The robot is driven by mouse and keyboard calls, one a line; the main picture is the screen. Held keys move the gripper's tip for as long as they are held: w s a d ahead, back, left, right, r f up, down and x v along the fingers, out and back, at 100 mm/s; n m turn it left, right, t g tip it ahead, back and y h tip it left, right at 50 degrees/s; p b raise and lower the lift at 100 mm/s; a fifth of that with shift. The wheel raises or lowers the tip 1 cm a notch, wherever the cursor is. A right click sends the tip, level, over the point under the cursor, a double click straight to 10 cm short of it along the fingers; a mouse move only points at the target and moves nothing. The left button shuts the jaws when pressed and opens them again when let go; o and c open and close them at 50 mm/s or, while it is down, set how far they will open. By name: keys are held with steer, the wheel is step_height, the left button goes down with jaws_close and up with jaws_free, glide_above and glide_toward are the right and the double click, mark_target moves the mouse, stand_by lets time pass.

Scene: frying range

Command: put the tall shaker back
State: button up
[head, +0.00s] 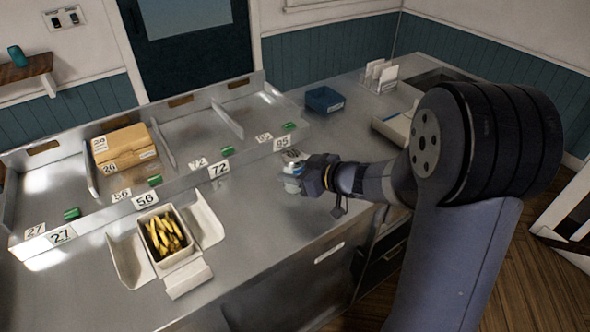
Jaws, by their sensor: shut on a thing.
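My gripper (294,180) is low over the steel counter, just in front of the divided rack's right part. It is shut on a small pale thing (292,156) with dark and blue marks, probably the tall shaker. The fingers hide much of it, so its full shape cannot be told. I cannot tell whether it touches the counter.
The steel rack (185,127) has numbered bays; one holds cardboard boxes (123,148). An open carton of yellow fries (163,236) stands at front left. A blue bin (324,100) and card holder (378,77) stand behind. A teal cup (17,56) sits on a wall shelf.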

steer(key=shift+f+b, duration=0.15)
steer(key=shift+b, duration=0.2)
steer(key=o, duration=1.3)
steer(key=shift+r+p, duration=0.2)
steer(key=shift+p, duration=0.15)
steer(key=b+v, duration=0.2)
steer(key=v, duration=1)
steer(key=shift+f, duration=0.1)
